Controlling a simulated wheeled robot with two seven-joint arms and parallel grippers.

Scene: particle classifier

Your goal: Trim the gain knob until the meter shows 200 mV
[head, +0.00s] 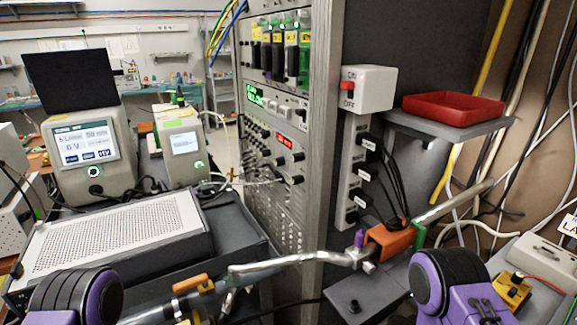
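The rack (325,150) in the middle holds modules with several small black knobs. One module has a small red display (285,139), with black knobs (298,157) beside and below it. A green display (255,95) sits higher up. Which knob is the gain knob cannot be told, as the labels are too small. At left, a beige instrument's screen (83,142) appears to show 0 V. A second, smaller screen (185,143) stands beside it, its text unreadable. Neither gripper shows; only purple and black parts of my arms appear at the bottom left and bottom right.
A red tray (452,109) lies on a grey shelf at right. A white ON/OFF switch box (367,88) sits above a power strip with black cables. A metal pipe with an orange clamp (389,241) crosses in front of the rack. A perforated grey box (110,235) occupies the left foreground.

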